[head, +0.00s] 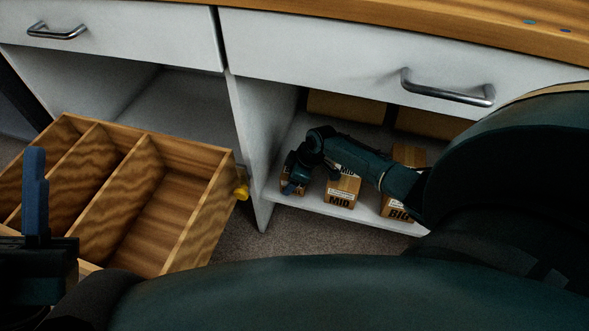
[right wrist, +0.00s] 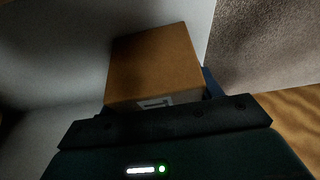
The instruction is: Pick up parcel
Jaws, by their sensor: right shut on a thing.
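My right gripper (head: 291,187) reaches into the lower shelf of the cabinet and is shut on the leftmost parcel (head: 299,189), a small brown box mostly hidden by the gripper in the head view. In the right wrist view the parcel (right wrist: 155,65) sits beyond the gripper body, with a pale label low on its near side. To its right stand a parcel marked MID (head: 342,192) and a parcel marked BIG (head: 408,156), partly behind my right arm. My left gripper (head: 36,195) is at the lower left; its opening cannot be told.
A wooden crate (head: 196,213) with several compartments stands left of the shelf, with a yellow piece (head: 241,184) at its right side. Brown boxes (head: 345,107) lie at the back of the shelf (head: 335,205). White drawers (head: 350,60) with metal handles overhang it, under a wooden top.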

